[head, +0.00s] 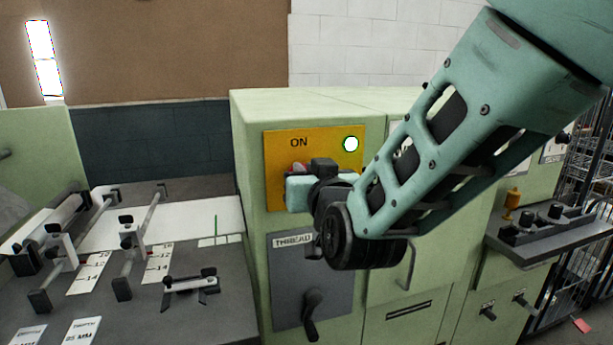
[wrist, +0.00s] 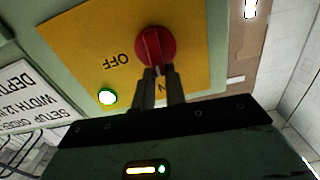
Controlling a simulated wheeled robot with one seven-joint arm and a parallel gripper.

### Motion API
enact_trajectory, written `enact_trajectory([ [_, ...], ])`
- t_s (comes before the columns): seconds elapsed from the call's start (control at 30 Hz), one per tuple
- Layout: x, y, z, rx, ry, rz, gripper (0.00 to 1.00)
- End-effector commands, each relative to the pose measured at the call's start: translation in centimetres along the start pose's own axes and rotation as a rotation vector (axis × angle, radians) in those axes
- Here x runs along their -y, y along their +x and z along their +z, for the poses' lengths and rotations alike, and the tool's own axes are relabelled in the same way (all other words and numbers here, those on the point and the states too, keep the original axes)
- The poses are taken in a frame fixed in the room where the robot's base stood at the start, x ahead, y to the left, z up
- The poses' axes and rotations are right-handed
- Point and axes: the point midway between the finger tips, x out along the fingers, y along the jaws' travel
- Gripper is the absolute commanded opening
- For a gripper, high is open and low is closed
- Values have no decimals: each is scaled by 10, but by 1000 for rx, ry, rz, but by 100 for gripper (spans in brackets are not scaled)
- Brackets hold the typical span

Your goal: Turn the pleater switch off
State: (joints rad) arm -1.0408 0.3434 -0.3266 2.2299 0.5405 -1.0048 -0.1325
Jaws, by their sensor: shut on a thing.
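The pleater switch is a red rotary knob (wrist: 155,45) on a yellow panel (wrist: 85,35), seen clearly in the wrist view. In the wrist view the word OFF is left of the knob, and the ON label is mostly hidden behind the fingers. A lamp (head: 350,144) on the panel is lit, glowing green at its edge. Which label the knob points to is unclear.
Below the yellow panel is a grey THREAD plate (head: 290,242) with a black crank handle (head: 312,315). A grey bench with rails and clamps (head: 190,285) stands left.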

Motion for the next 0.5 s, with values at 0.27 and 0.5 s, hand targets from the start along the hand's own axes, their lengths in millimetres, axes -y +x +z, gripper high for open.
enact_trajectory([
  [0.27,-7,0,7,-5,197,2,0],
  [0.5,-12,0,9,-5,424,1,0],
])
